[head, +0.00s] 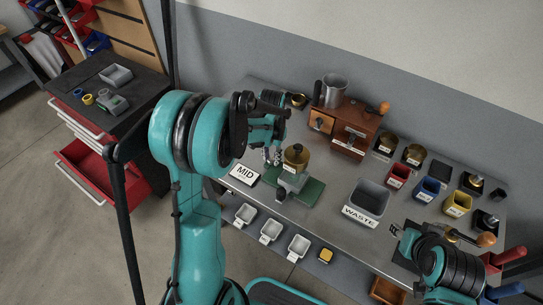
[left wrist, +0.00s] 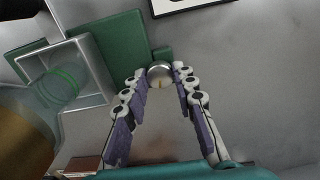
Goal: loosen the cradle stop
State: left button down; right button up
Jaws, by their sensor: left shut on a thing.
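The cradle stands on a green base (head: 311,190) and holds a brass-coloured vessel (head: 295,160). The base shows as a green plate (left wrist: 118,42) in the left wrist view, with the vessel (left wrist: 22,140) blurred at lower left. My left gripper (head: 272,157) is beside the cradle's left side. In the left wrist view its fingertips (left wrist: 160,82) are shut on a round silver knob, the cradle stop (left wrist: 159,73), at the base's edge. In the head view the stop is hidden by my gripper. My right gripper (head: 405,240) is low at the right; its fingers are unclear.
A MID card (head: 244,174) lies left of the cradle. A grey WASTE bin (head: 370,199) stands to its right. Behind is a brown roaster (head: 345,128); red, blue and yellow trays (head: 429,189) are at right. Several small white trays (head: 270,230) line the front.

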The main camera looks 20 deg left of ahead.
aim_at(271, 158)
pick_arm(q)
jog(key=n, duration=0.6)
jog(key=shift+n, duration=0.3)
jog(key=n, duration=0.5)
jog(key=shift+n, duration=0.3)
jog(key=c, duration=1.2)
grip_release()
notch_tip(271, 158, up, 12)
